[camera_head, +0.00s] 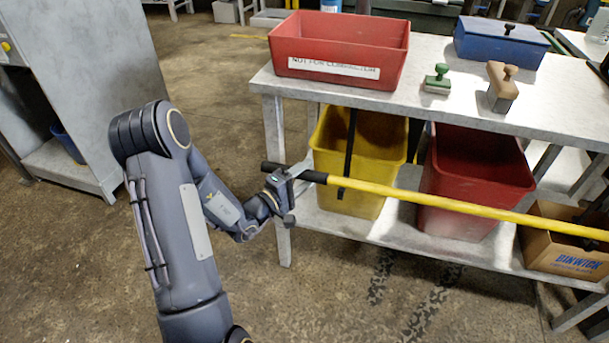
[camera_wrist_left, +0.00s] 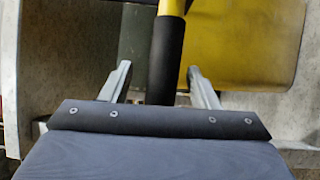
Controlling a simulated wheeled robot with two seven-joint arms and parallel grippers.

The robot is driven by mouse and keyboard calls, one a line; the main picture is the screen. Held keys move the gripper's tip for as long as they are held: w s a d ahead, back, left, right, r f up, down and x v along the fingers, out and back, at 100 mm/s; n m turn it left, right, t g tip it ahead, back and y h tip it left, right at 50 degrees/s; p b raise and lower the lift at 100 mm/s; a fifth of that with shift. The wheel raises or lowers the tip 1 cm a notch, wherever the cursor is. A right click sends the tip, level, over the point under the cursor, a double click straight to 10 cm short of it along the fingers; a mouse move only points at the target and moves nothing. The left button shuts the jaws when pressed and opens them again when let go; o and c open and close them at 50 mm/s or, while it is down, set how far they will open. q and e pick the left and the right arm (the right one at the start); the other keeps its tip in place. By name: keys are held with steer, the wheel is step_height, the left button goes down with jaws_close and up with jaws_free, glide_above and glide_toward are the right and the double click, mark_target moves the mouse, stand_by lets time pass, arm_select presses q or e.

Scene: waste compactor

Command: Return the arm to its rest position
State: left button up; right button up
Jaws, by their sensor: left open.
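My left arm reaches in from the lower left of the head view. Its left gripper (camera_head: 290,178) is at the black-gripped end of a yellow pole (camera_head: 430,200), in front of the table's left side. In the left wrist view the two fingers of the left gripper (camera_wrist_left: 160,85) stand apart, with the pole's black grip (camera_wrist_left: 165,60) between them and a gap on each side. The gripper is open. The pole runs across the table's front to the right edge. My right gripper is not in view.
A metal table (camera_head: 440,106) holds a red tray (camera_head: 340,45), stamps and a blue box (camera_head: 500,42). Its lower shelf has a yellow bin (camera_head: 350,150), a red bin (camera_head: 475,180) and a cardboard box (camera_head: 565,250). A grey machine (camera_head: 90,80) stands left. Floor between is clear.

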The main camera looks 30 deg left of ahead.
arm_select(q)
steer(key=v, duration=0.7)
steer(key=s+d+r+m+g+h, duration=0.3)
steer(key=d+r+m+g+h, duration=0.15)
steer(key=d, duration=0.25)
steer(key=s+d+r+m+g+h, duration=0.35)
steer(key=d+r+h, duration=0.2)
steer(key=d, duration=0.25)
steer(key=s+d+f+m+g+y, duration=0.1)
steer(key=s+d+m+g+y, duration=0.2)
steer(key=s+m+g+y, duration=0.75)
steer(key=s+a+n+t, duration=0.5)
steer(key=t, duration=0.2)
step_height(320, 180, up, 28)
steer(key=p, duration=2.8)
steer(key=shift+d+f+g, duration=0.15)
steer(key=shift+d+g, duration=0.1)
steer(key=shift+g, duration=0.1)
